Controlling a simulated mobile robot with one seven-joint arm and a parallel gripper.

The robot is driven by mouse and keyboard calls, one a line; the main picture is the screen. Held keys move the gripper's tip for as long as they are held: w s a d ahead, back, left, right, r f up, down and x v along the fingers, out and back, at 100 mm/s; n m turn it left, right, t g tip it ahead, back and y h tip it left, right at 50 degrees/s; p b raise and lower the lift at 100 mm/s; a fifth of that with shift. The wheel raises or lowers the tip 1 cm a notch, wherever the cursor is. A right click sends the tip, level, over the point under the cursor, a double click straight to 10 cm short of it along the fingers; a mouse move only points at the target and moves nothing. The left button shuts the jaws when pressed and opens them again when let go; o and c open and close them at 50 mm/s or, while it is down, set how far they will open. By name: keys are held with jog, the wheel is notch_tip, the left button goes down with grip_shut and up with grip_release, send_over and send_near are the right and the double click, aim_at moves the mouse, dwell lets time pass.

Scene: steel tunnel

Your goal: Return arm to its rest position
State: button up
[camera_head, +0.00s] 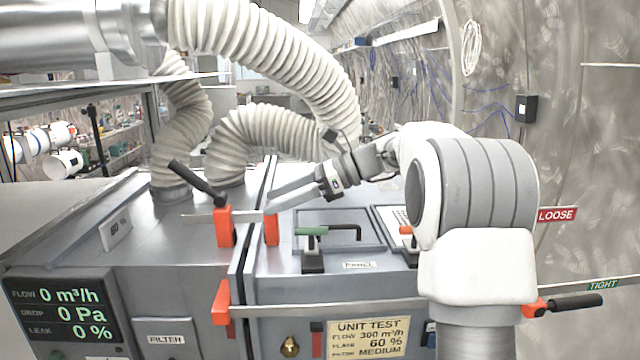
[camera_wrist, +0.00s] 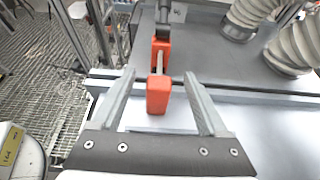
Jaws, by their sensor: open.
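My gripper (camera_head: 269,203) is in the head view, stretched out to the left over the grey machine. Its fingers are open, and nothing is gripped. In the wrist view my gripper (camera_wrist: 158,78) shows two spread fingers with an orange block (camera_wrist: 158,95) between them in the picture. In the head view that orange block (camera_head: 271,229) stands just under the fingertips; I cannot tell whether they touch it. A second orange block (camera_head: 224,227) with a black handle (camera_head: 198,184) stands left of it, across the seam, with a metal bar running between them. My arm is bent, its elbow at right.
Thick white ribbed hoses (camera_head: 262,140) rise behind the gripper. A green-handled clamp (camera_head: 312,232) stands on the panel below the arm. The display (camera_head: 60,310) reads zeros.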

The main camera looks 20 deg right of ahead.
jog(key=v, duration=1)
jog(key=s+a+n+h, duration=0.1)
jog(key=s, duration=0.1)
jog(key=s+a+f+n+h, duration=0.1)
jog(key=s+a, duration=0.1)
jog(key=s+a+n+h, duration=0.1)
jog(key=s+a, duration=0.1)
jog(key=shift+a+f+b, duration=0.15)
jog(key=shift+f+b, duration=0.25)
jog(key=s+f+n+t+h+b, duration=0.1)
jog(key=s+f+n+h, duration=0.4)
jog(key=s, duration=0.7)
jog(key=s+d+f+n+t+h+b, duration=0.1)
jog(key=s+f+n+h, duration=0.4)
jog(key=s+f+n, duration=0.5)
jog(key=shift+s+n+t, duration=0.5)
jog(key=shift+s+n, duration=0.55)
jog(key=shift+n, duration=0.05)
jog(key=shift+f, duration=0.1)
jog(key=shift+c, duration=0.3)
